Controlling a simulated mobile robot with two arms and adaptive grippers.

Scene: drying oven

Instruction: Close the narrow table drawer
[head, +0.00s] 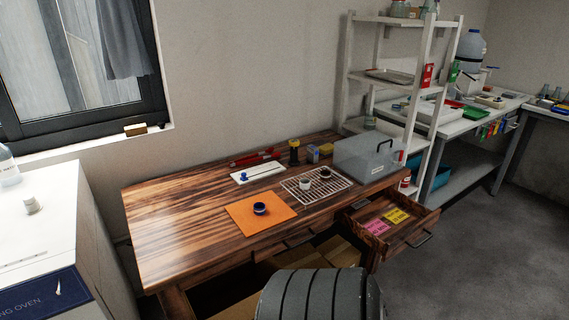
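The wooden table (170,225) stands against the wall in the head view. Its narrow drawer (408,232) at the right end is pulled open toward the front right. The drawer has a dark bar handle (421,240) on its front. Inside lie a pink card (377,227), a yellow card (396,215) and a small dark item (360,204). Neither of my grippers shows in the head view.
A white shelf (420,130) stands behind the drawer. Open floor (480,260) lies to the right. A dark ribbed form (320,295) blocks the bottom middle.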

